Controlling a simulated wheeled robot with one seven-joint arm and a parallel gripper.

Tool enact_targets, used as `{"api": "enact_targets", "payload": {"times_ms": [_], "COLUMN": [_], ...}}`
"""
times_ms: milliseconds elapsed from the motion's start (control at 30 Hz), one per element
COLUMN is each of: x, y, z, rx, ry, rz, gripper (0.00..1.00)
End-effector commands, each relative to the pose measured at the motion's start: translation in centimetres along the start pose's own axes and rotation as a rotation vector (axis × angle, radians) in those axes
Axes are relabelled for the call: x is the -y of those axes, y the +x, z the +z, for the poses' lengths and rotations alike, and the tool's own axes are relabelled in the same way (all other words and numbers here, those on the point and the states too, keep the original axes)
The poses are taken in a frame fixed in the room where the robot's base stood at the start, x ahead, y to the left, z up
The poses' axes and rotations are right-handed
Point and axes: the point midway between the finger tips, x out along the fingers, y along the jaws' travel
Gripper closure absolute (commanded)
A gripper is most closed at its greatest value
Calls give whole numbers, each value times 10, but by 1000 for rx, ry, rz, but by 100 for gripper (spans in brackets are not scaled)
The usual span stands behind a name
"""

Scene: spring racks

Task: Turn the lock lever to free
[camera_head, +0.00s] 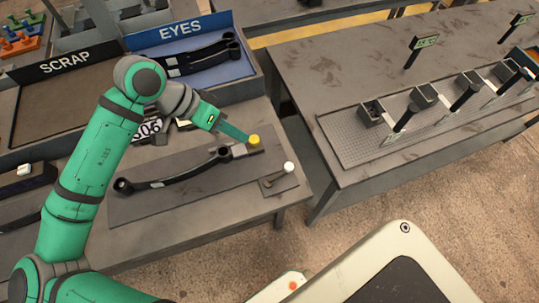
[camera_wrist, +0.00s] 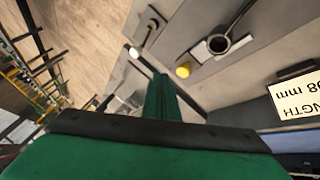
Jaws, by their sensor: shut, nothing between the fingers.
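A small lever with a white knob (camera_head: 289,167) sits on a dark base plate at the right front corner of the near bench. In the wrist view its white knob (camera_wrist: 134,52) stands at the end of a thin arm. A yellow knob (camera_head: 254,140) stands beside the right eye of a dark leaf spring (camera_head: 178,179); it also shows in the wrist view (camera_wrist: 183,71). No marking for free or locked is readable. My gripper (camera_head: 245,137) is shut and empty, its tip close to the yellow knob; I cannot tell whether they touch. The white knob is apart from it.
Behind my arm stand a SCRAP tray (camera_head: 62,104) and a blue EYES tray (camera_head: 238,62) holding dark springs. A label card (camera_wrist: 299,98) shows in the wrist view. A second bench (camera_head: 350,70) with a rack of dark blocks stands right, across a narrow gap.

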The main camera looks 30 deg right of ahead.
Motion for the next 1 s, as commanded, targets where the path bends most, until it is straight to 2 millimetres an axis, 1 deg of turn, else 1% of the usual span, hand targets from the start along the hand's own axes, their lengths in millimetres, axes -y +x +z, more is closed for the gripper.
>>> {"api": "enact_targets", "payload": {"times_ms": [33,100,167,267,700,833,1000], "x": [-5,-9,-10,-10,-12,-27,-39], "y": [2,5,10,23,103,113,121], "z": [-1,-2,-1,-1,1,3,4], "rx": [14,23,25,24,22,21,22], "ry": [15,25,27,27,24,26,24], "rz": [10,19,22,22,22,20,19], "gripper": [100,100,100,100,100,100,100]}}
